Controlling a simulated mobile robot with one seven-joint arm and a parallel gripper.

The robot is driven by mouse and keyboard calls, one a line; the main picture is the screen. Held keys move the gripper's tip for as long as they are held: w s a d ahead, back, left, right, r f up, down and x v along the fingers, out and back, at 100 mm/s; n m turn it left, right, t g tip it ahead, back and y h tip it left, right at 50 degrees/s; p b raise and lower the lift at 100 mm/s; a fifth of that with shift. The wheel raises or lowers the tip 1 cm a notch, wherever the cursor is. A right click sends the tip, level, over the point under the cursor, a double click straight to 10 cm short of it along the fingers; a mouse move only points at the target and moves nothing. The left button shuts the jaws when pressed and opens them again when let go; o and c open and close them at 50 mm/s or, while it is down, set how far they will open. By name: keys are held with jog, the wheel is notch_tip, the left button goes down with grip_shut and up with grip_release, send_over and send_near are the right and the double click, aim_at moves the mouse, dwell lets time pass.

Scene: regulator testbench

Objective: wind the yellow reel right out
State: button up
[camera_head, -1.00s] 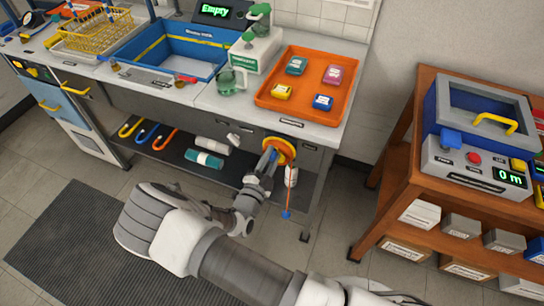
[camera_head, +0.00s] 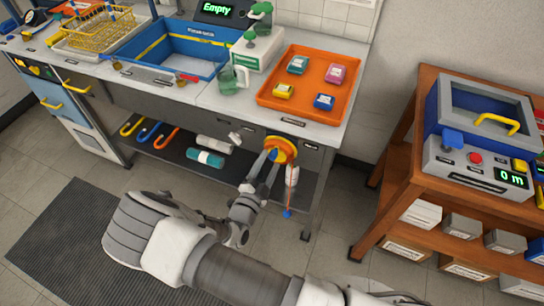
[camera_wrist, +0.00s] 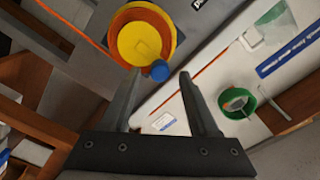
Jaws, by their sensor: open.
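The yellow reel (camera_head: 283,149) with its orange rim is mounted on the front of the bench under the right end of the counter. In the wrist view, its yellow face (camera_wrist: 138,42) is at the upper left, and a small blue knob (camera_wrist: 160,71) sits at its lower edge. My gripper (camera_head: 264,163) is in front of the reel. Its jaws are open and empty, with the knob just past the fingertips (camera_wrist: 155,76); I cannot tell whether they touch it. An orange cord hangs near the reel, with a blue end (camera_head: 287,213) above the floor.
An orange tray (camera_head: 348,104) with several small coloured boxes lies on the counter above. A wooden shelf unit (camera_head: 398,190) stands to the right, carrying a blue and grey device (camera_head: 455,150) whose display reads "0 m". Rolls lie on the shelf below the bench.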

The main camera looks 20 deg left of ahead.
jog(key=s+a, duration=0.1)
jog(key=s, duration=1.3)
jog(key=w+d+r+m+g+h, duration=0.3)
jog(key=d+r+m+g+h, duration=0.35)
jog(key=m, duration=0.55)
jog(key=w+d+r+m+g+h, duration=0.3)
jog(key=w+d+r+m+g, duration=0.1)
jog(key=d+r+m, duration=0.6)
jog(key=s+d+r+n+y, duration=0.3)
jog(key=d+r+n, duration=0.2)
jog(key=n, duration=0.6)
jog(key=s+d+r+n+g+y+p, duration=0.1)
jog(key=s+d+r+n+y, duration=0.2)
jog(key=r+n, duration=0.6)
jog(key=s+d+r+n+g+y+p, duration=0.1)
jog(key=s+d+r+n+y, duration=0.2)
jog(key=d+r+n, duration=0.4)
jog(key=n+y, duration=0.1)
jog(key=n, duration=0.5)
jog(key=shift+s+d+r+n+y, duration=0.2)
jog(key=shift+s+r+n+y, duration=0.1)
jog(key=shift+s+y, duration=0.1)
